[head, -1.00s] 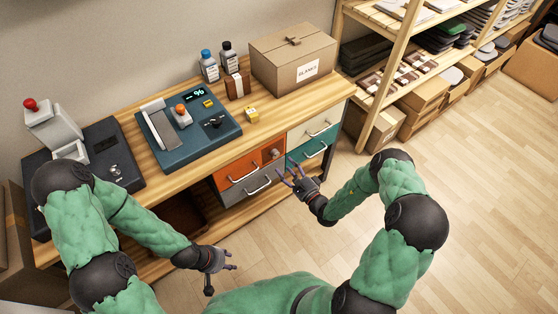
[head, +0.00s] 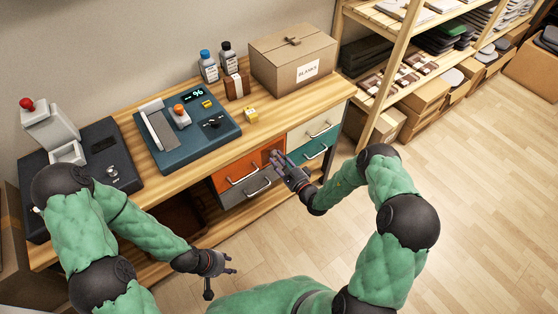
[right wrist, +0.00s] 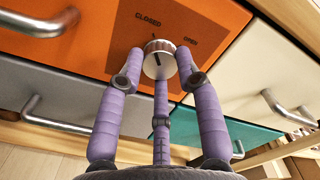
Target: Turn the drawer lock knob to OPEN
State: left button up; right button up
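The round silver lock knob (right wrist: 159,58) is on the orange drawer front (right wrist: 95,45) in the right wrist view. CLOSED is printed to its upper left and OPEN to its upper right. In the head view my right gripper (head: 278,162) hides the knob. My left gripper (head: 230,270) is open and empty, low and away from the bench.
Below the orange drawer is a grey drawer (head: 247,190); to its right are cream (head: 303,138) and teal (head: 317,147) drawers, all with bar handles. The bench top (head: 270,118) carries a blue press (head: 190,140), bottles and a cardboard box (head: 293,58). The floor in front is clear.

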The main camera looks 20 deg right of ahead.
jog(key=shift+a+r+m, duration=0.1)
jog(key=shift+m, duration=0.2)
jog(key=m+p, duration=0.1)
jog(key=m, duration=0.1)
jog(key=shift+r+m+p, duration=0.1)
jog(key=shift+m+p, duration=0.3)
jog(key=m+p, duration=0.1)
jog(key=m, duration=0.3)
jog(key=shift+p, duration=0.3)
jog(key=m+p, duration=0.1)
jog(key=m, duration=0.3)
jog(key=shift+w+m, duration=0.1)
jog(key=shift+m, duration=0.3)
jog(key=shift+m+p, duration=0.5)
jog(key=shift+m, duration=1.3)
jog(key=shift+w+d+r, duration=0.1)
jog(key=shift+d, duration=0.1)
jog(key=o, duration=1.1)
jog(key=shift+o, duration=0.2)
